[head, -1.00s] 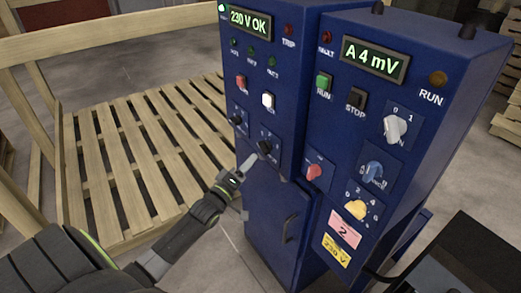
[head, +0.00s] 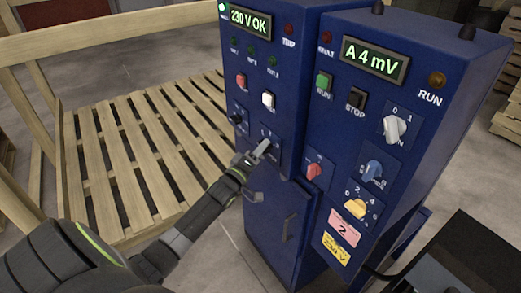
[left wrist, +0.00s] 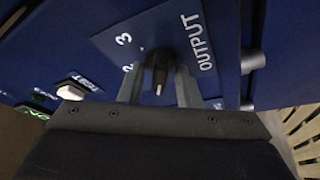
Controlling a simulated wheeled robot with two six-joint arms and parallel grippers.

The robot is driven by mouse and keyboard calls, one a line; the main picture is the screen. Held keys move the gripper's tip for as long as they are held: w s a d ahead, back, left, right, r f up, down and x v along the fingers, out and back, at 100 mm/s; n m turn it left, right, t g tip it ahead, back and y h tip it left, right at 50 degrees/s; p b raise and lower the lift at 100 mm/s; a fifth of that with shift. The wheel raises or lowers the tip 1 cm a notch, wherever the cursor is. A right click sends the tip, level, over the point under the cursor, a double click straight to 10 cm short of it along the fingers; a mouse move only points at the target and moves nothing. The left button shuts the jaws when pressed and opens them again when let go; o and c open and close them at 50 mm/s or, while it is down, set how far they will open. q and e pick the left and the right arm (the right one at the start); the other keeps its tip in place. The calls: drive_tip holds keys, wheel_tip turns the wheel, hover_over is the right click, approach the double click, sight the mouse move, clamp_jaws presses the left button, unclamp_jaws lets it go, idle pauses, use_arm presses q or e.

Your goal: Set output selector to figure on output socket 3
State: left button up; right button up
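The output selector is a dark knob (left wrist: 160,72) on a blue plate (left wrist: 120,42) marked OUTPUT, with the figures 3 and 2 readable in the left wrist view. Its pale pointer mark faces the bottom of that view. My left gripper (left wrist: 161,80) is open, with one finger on each side of the knob and small gaps showing. In the head view my left gripper (head: 262,150) is at the left cabinet's lower right dial and hides most of it. My right gripper is not in view. No output socket or figure on one can be made out.
The left cabinet (head: 262,215) also carries a red button (head: 241,81), a white button (head: 268,99) and another dark dial (head: 235,117). The right cabinet (head: 400,25) has a red knob (head: 313,172) close by. A wooden pallet (head: 150,150) lies to the left.

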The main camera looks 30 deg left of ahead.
use_arm(q)
drive_tip(key=shift+w+a+f+m+g+h+b, duration=0.1)
drive_tip(key=shift+m+g+h+b, duration=0.75)
drive_tip(key=shift+m+h+b, duration=2.95)
drive_tip(key=shift+s+a+r+m+g+h+b, duration=0.1)
drive_tip(key=shift+m+g+h+b, duration=0.5)
drive_tip(key=shift+m, duration=6.4)
drive_tip(key=shift+w+a+f+m+g+h+b, duration=0.1)
drive_tip(key=shift+m+g+h+b, duration=1.55)
drive_tip(key=shift+m, duration=3.75)
drive_tip(key=shift+t+h+b, duration=0.25)
drive_tip(key=shift+t+b, duration=0.25)
drive_tip(key=shift+b, duration=0.2)
drive_tip(key=o, duration=0.6)
